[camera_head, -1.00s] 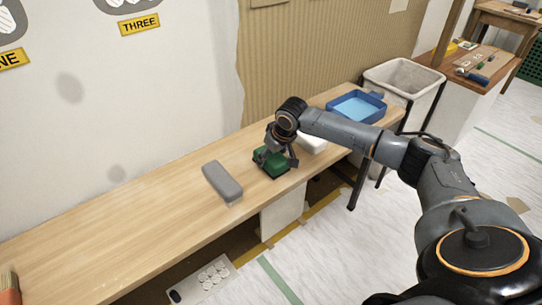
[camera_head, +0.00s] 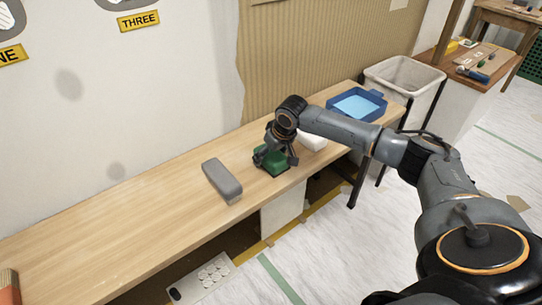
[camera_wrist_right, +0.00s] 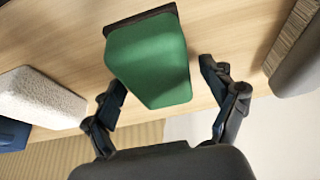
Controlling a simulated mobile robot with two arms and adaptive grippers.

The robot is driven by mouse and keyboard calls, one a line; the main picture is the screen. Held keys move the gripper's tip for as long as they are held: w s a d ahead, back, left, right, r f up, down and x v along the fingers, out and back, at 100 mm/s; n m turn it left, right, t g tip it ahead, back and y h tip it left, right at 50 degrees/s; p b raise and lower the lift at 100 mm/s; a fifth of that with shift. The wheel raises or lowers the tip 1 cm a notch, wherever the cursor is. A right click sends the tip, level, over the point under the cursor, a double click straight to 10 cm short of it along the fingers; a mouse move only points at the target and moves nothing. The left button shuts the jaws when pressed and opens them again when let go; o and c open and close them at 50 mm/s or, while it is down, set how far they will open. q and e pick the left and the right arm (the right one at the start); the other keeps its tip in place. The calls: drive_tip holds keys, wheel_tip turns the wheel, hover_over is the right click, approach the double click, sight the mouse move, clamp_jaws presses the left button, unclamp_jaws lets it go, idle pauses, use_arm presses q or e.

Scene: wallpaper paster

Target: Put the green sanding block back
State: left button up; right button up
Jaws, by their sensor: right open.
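The green sanding block (camera_head: 274,161) sits on the wooden bench (camera_head: 140,215), between a grey block and a white block. In the right wrist view the green block (camera_wrist_right: 150,60) shows a dark base along its top edge. My right gripper (camera_head: 273,163) is at the green block, its fingers open. In the right wrist view the fingers of my right gripper (camera_wrist_right: 165,85) stand apart on either side of the near end of the block, with a gap visible on the right. My left gripper is not in view.
The grey block (camera_head: 222,178) lies to the left and the white block (camera_head: 312,141) to the right. A blue tray (camera_head: 376,113) is at the bench's far end, by a bin (camera_head: 403,76). The bench's left part is mostly clear.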

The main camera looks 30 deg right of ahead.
drive_tip(key=shift+r+b, duration=0.15)
drive_tip(key=shift+b, duration=0.4)
drive_tip(key=shift+p+v, duration=0.5)
drive_tip(key=shift+v, duration=0.35)
use_arm(q)
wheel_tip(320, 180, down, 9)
drive_tip(key=p, duration=0.3)
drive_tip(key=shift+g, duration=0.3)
use_arm(e)
drive_tip(key=v, duration=1.2)
drive_tip(key=shift+w, duration=0.25)
